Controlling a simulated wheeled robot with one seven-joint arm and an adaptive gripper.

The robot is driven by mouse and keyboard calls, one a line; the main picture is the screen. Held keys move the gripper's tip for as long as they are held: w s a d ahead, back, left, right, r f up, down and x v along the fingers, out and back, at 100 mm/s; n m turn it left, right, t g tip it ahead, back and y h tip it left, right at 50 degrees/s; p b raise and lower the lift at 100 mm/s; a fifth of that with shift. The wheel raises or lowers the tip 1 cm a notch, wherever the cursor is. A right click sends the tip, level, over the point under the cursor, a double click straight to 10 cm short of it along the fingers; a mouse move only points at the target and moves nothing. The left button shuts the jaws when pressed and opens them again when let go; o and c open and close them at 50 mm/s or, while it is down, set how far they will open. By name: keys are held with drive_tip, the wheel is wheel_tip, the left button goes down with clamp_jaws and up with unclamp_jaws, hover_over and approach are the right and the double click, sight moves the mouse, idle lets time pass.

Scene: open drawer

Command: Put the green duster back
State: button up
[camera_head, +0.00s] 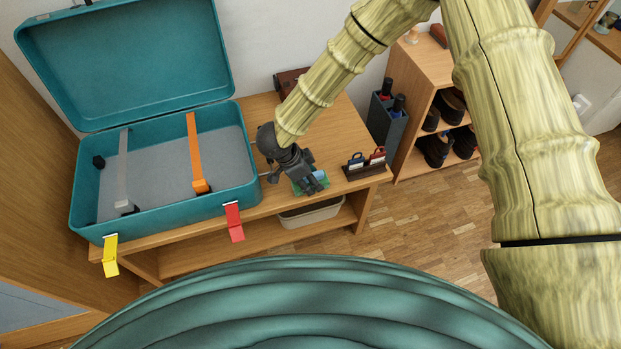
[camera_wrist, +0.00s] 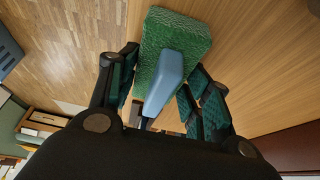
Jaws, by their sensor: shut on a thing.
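The green duster is a green textured block with a blue handle. In the wrist view the duster (camera_wrist: 185,32) lies between my fingers, block outward, its handle pointing toward my palm. In the head view its green edge (camera_head: 299,189) shows around my gripper (camera_head: 317,183), over the front right part of the wooden table (camera_head: 337,122). My gripper is shut on the duster, with a finger on either side of it. The fingers hide part of it. I cannot tell whether it touches the table top.
An open teal case (camera_head: 165,200) with an orange strap (camera_head: 196,150) stands left of my gripper. A small dark holder (camera_head: 363,171) with blue and red items stands close on the right. Beyond are a dark bin (camera_head: 383,122) and a shoe shelf (camera_head: 421,75). A basket (camera_head: 310,216) sits below.

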drive_tip(key=o, duration=1)
drive_tip(key=shift+r, duration=0.1)
drive_tip(key=p+v, duration=0.1)
drive_tip(key=v, duration=1.1)
drive_tip(key=shift+a, duration=0.1)
